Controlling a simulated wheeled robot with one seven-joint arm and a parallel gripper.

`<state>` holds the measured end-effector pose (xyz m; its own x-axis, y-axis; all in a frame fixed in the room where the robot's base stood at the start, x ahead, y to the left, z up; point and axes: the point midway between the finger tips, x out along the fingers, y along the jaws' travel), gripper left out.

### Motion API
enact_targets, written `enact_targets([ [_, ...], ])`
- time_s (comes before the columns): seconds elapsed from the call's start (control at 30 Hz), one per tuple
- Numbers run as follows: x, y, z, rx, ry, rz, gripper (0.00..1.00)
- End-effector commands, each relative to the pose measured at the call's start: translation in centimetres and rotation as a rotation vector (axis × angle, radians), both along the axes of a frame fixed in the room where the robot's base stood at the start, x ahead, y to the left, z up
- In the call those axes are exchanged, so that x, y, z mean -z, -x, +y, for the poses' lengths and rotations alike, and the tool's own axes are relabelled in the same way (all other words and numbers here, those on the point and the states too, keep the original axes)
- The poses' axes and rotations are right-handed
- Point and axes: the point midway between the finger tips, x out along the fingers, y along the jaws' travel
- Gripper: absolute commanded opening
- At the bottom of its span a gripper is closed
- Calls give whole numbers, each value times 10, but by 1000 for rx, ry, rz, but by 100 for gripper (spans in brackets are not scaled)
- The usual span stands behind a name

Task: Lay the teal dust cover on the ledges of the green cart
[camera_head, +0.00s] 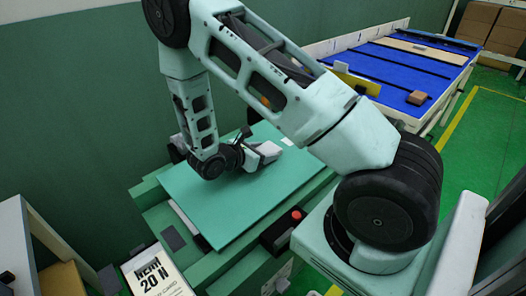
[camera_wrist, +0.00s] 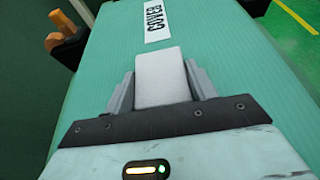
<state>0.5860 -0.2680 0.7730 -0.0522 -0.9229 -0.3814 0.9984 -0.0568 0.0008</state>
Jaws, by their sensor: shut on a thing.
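The teal dust cover (camera_head: 235,202) is a flat rectangular panel over the green cart (camera_head: 152,195). In the wrist view the cover (camera_wrist: 95,75) fills most of the picture and bears a white "COVER" label (camera_wrist: 167,23). My gripper (camera_head: 265,152) is at the cover's far part, its jaws shut on a pale block on the cover. In the wrist view my gripper (camera_wrist: 162,80) has one finger on each side of that block. The cover hides the ledges. Part of the cart's rim shows at the left and front. I cannot tell whether the cover touches the cart.
A red button (camera_head: 296,214) on a dark box is at the cart's near right. A blue-topped table (camera_head: 385,65) is at the back right. Green floor (camera_head: 485,130) is open at the right.

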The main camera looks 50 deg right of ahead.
Motion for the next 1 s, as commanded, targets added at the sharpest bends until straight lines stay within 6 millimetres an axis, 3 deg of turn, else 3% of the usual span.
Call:
enact_targets([
  [0.43,9,0,0,0,1,-1,23],
  [0.47,9,0,0,0,1,-1,59],
  [0.53,8,0,0,0,1,-1,78],
  [0.87,8,0,2,-1,-1,0,82],
  [1.0,3,-2,14,-3,0,-2,82],
])
